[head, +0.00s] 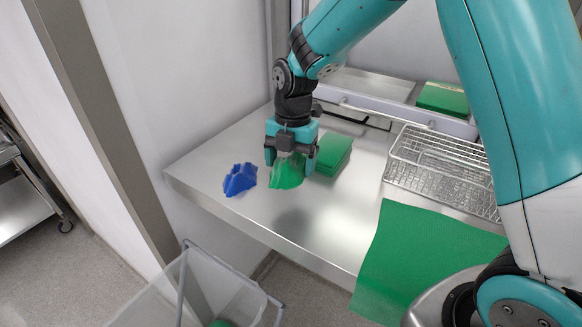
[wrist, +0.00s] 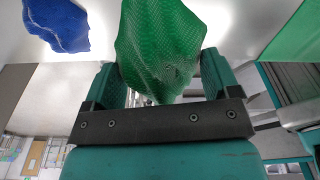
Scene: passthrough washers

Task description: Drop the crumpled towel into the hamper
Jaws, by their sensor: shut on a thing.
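A crumpled green towel (head: 287,172) is between the fingers of my gripper (head: 291,160), over the left part of the steel counter. My gripper is shut on it, pointing down. In the wrist view the green towel (wrist: 160,45) fills the space between the fingers (wrist: 160,85). I cannot tell whether its underside touches the counter. A crumpled blue towel (head: 240,179) lies on the counter just left of it; it also shows in the wrist view (wrist: 58,24). The hamper (head: 200,290), a pale open bin with a grey frame, stands on the floor below the counter's front edge. Something green (head: 221,323) shows inside it.
A folded green stack (head: 333,154) lies right beside my gripper. A wire basket (head: 440,165) and a flat green cloth (head: 415,255) hanging over the front edge are further right. A tray with a green stack (head: 443,98) is at the back. The counter's front middle (head: 300,225) is bare.

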